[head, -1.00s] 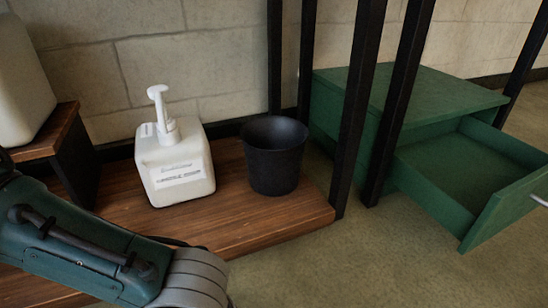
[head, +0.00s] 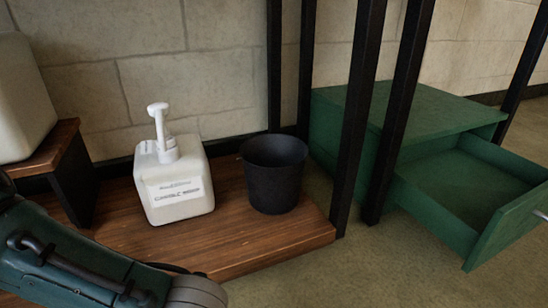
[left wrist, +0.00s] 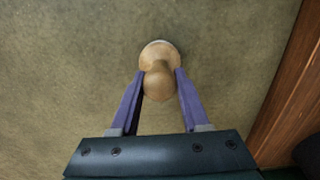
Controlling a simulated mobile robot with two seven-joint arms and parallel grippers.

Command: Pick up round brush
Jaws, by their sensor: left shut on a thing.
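The round brush (left wrist: 158,80) shows in the left wrist view as a pale wooden knob with a wider round wooden part behind it. Its bristles are hidden under the wood. My left gripper (left wrist: 160,84) is shut on the knob, with one purple finger on each side. The olive floor lies behind the brush; I cannot tell how far below it is. In the head view my left arm crosses the lower left, and its gripper and the brush are out of the picture. My right gripper is in neither view.
A white pump bottle (head: 175,190) and a black bucket (head: 273,178) stand on a low wooden platform (head: 230,248). Black posts (head: 358,110) rise beside it. A green cabinet (head: 420,105) has its drawer (head: 465,190) open at right. The wooden edge (left wrist: 285,95) also borders the left wrist view.

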